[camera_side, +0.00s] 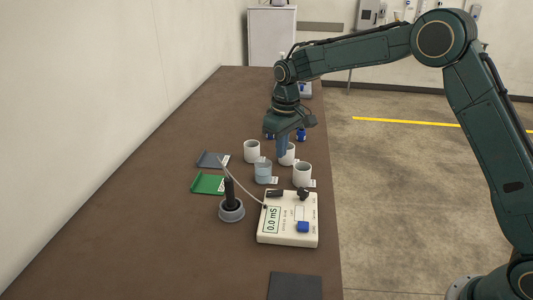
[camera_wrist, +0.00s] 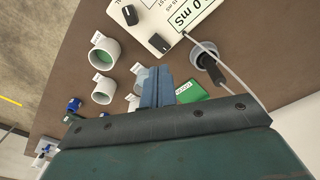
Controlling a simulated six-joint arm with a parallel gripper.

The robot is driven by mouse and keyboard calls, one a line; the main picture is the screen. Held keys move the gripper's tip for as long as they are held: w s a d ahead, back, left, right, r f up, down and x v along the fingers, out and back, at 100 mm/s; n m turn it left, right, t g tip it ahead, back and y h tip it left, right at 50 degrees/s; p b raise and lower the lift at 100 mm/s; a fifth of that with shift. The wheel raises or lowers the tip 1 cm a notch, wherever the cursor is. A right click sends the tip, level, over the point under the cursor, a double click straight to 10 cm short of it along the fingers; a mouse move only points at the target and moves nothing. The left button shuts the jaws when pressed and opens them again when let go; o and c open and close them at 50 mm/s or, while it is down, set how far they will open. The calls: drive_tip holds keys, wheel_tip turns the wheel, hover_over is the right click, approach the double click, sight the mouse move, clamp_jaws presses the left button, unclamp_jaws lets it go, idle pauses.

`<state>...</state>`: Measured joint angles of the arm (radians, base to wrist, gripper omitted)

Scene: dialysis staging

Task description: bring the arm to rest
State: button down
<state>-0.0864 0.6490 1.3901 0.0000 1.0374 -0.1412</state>
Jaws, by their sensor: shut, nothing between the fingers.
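My gripper (camera_side: 282,152) is shut, its blue fingers together and pointing down over the group of cups on the brown table (camera_side: 150,190). In the side view the fingertips overlap a white cup (camera_side: 290,158); I cannot tell how far above or beside it they are. In the wrist view the shut fingers (camera_wrist: 157,75) show side by side with nothing held between them, and they hide part of the cups behind. My arm is bent, reaching in from the right over the table.
Two more white cups (camera_side: 252,152) (camera_side: 303,174) and a translucent bluish cup (camera_side: 263,174) stand close by. The left table is clear.

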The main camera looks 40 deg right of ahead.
drive_tip(key=s+d+r+m+t, duration=0.1)
drive_tip(key=s+d+r+t, duration=0.15)
drive_tip(key=s+r, duration=1.25)
drive_tip(key=s+d+f+t, duration=0.1)
drive_tip(key=s, duration=1)
drive_tip(key=s+d+f+m+t, duration=0.1)
drive_tip(key=s, duration=1)
drive_tip(key=shift+f+m, duration=0.25)
drive_tip(key=shift+m, duration=0.05)
